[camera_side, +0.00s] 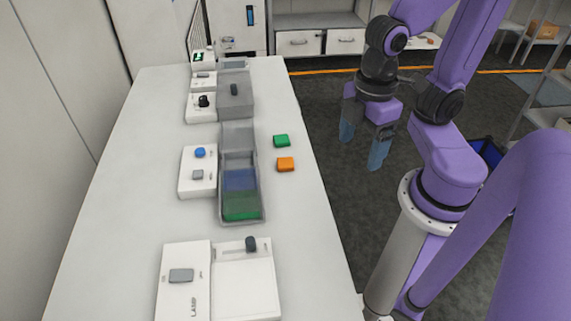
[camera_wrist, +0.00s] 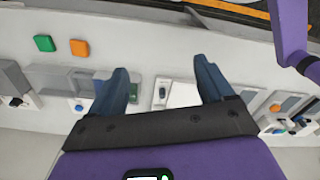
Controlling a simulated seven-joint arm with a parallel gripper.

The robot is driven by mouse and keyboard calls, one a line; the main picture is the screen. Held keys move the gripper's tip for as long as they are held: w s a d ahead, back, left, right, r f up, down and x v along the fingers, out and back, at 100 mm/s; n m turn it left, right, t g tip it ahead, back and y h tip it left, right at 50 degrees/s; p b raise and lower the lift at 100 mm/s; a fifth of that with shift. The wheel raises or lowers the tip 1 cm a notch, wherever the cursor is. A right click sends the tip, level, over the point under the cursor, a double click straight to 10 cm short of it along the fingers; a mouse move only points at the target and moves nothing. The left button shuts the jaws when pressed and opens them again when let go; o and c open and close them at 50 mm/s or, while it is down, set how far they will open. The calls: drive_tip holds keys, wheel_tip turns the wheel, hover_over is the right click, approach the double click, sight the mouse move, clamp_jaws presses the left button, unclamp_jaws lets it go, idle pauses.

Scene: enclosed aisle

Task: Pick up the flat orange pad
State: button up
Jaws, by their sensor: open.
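The flat orange pad (camera_side: 286,164) lies on the white table near its right edge in the side view. It also shows at the upper left of the wrist view (camera_wrist: 79,47). A flat green pad (camera_side: 281,141) lies just beyond it, apart from it. My gripper (camera_side: 364,150) is off to the right of the table in the side view, raised and apart from both pads. Its two blue fingers are spread wide with nothing between them, as the wrist view (camera_wrist: 166,82) shows too.
A long open tray (camera_side: 262,190) with blue and green sections stands left of the pads. White boxes with knobs and buttons (camera_side: 199,172) line the table (camera_side: 125,180). A box with a slider (camera_side: 245,285) stands in front. Table around the pads is clear.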

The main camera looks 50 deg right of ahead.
drive_tip(key=w+f+n, duration=0.3)
drive_tip(key=w+n, duration=0.4)
drive_tip(key=w, duration=0.7)
drive_tip(key=n, duration=0.6)
hover_over(285, 162)
drive_tip(key=f, duration=1.5)
drive_tip(key=shift+a+f, duration=0.3)
drive_tip(key=shift+d+f, duration=0.15)
drive_tip(key=shift+f, duration=1.15)
drive_tip(key=shift+d+f, duration=0.15)
drive_tip(key=shift+f, duration=1.15)
drive_tip(key=c, duration=1.1)
